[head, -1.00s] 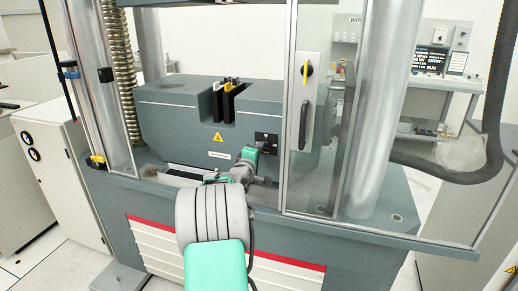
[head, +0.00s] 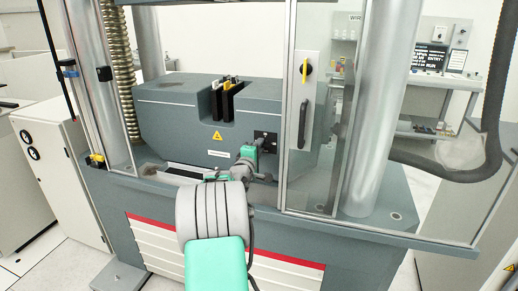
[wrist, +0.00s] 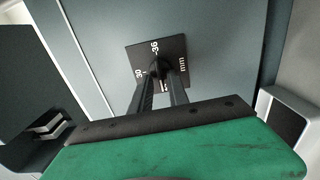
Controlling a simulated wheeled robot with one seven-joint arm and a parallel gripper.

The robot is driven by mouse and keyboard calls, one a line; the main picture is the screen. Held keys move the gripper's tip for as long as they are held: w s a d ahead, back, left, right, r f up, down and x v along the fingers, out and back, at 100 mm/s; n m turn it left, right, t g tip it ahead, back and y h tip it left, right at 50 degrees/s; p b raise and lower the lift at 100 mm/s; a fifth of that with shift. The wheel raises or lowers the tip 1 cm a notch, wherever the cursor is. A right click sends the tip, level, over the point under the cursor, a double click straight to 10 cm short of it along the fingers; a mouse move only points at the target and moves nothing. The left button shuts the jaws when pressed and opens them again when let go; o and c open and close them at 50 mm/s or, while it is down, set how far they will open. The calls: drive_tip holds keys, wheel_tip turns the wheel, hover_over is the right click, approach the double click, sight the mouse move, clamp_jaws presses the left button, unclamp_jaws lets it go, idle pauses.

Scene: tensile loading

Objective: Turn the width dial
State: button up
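The width dial (wrist: 159,67) is a small dark knob on a square black plate (wrist: 178,50) marked "30", "36" and "mm" in white. In the head view the black plate (head: 268,136) sits on the front of the grey machine block. My gripper (wrist: 161,77) faces the plate, with its two dark fingers around the knob, one on each side. The fingers appear shut on it, though the contact is dark and partly hidden. In the head view my gripper (head: 258,148) covers part of the plate, and the knob is hidden there.
A clear guard door (head: 317,120) with a black handle (head: 303,125) stands just right of my gripper. A slot with specimens (head: 226,95) lies to the upper left. Steel columns (head: 383,110) flank the machine. A white cabinet (head: 60,165) stands at left.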

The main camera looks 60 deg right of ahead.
drive_tip(key=shift+o, duration=0.4)
drive_tip(key=shift+w+f, duration=0.1)
drive_tip(key=s+a, duration=0.1)
drive_tip(key=a, duration=0.6)
drive_tip(key=shift+s+a+b, duration=0.15)
drive_tip(key=shift+a+b, duration=0.25)
